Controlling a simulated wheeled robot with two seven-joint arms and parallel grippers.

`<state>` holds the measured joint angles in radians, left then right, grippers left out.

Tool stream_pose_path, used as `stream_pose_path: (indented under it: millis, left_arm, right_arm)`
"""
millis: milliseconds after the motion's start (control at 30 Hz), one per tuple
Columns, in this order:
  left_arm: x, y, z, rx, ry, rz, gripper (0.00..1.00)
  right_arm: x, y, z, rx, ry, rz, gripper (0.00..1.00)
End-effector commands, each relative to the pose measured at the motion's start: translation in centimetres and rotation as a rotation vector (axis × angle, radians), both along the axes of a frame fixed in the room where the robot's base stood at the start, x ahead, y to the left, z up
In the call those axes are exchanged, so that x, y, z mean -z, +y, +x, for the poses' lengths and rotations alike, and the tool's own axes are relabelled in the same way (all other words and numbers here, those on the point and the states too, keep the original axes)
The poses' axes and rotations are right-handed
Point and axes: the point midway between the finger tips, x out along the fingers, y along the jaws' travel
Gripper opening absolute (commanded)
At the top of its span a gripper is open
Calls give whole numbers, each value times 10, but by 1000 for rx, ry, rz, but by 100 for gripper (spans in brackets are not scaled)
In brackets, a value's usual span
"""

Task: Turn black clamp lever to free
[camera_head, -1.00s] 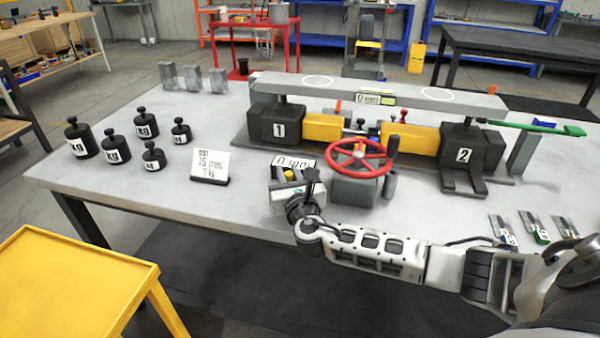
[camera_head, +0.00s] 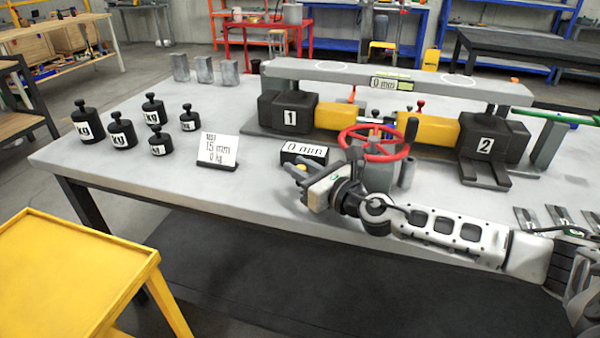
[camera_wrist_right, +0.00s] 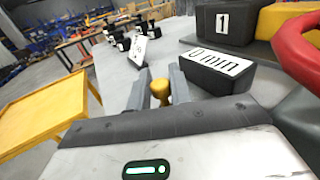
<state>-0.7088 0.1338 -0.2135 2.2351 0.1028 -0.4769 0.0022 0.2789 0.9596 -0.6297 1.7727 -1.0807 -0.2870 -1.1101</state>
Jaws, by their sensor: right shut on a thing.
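My right gripper (camera_head: 302,174) is at the table's front, left of the red handwheel (camera_head: 376,143). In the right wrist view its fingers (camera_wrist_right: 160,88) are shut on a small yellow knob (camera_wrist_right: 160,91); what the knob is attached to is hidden. I cannot surely pick out the black clamp lever. A dark upright handle (camera_head: 411,129) stands at the wheel's right rim, apart from the gripper. The black "0 mm" display block (camera_head: 304,152) is just behind the fingers. It also shows in the wrist view (camera_wrist_right: 214,78). My left gripper is not in view.
Jack blocks 1 (camera_head: 287,112) and 2 (camera_head: 490,150) stand under a long grey beam (camera_head: 350,72). A white sign (camera_head: 217,150) and several black weights (camera_head: 122,131) stand to the left. The grey table (camera_head: 245,185) is bare along its front left.

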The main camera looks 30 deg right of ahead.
Motion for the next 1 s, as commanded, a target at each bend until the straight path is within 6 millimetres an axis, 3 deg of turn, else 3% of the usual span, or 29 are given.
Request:
stream_pose_path:
  millis: [367, 400, 467, 767, 1000]
  left_arm:
    - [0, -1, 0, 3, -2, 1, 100]
    - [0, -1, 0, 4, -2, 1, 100]
    - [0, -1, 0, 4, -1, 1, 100]
    - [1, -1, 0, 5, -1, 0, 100]
    - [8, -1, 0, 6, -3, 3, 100]
  right_arm:
    - [1, 1, -1, -7, 4, 2, 0]
    - [1, 1, -1, -7, 4, 2, 27]
    - [1, 0, -1, -7, 4, 2, 41]
    - [1, 0, -2, -5, 2, 0, 41]
    - [4, -8, -29, -7, 5, -4, 41]
